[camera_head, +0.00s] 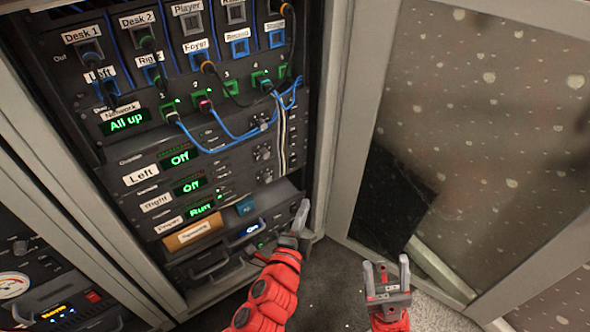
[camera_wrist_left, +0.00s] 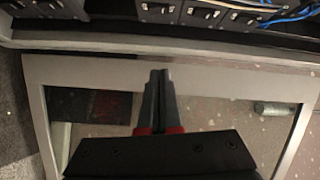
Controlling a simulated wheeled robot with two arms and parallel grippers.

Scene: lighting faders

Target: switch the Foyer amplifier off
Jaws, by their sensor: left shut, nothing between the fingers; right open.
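The Foyer amplifier (camera_head: 187,217) is the lowest of three stacked amplifier panels in the rack. Its green display (camera_head: 201,209) appears to read "Run". Black switch-like parts (camera_head: 263,152) sit at the right end of these panels. My left gripper (camera_head: 302,210) is shut and empty, just right of the rack's lower right side; my arm hides part of that area. It also shows in the left wrist view (camera_wrist_left: 159,73). My right gripper (camera_head: 386,264) is open and empty, further right.
Blue cables (camera_head: 230,134) hang in front of the upper panels. An open framed door (camera_head: 350,110) stands to the right. Another equipment rack (camera_head: 60,300) is at lower left.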

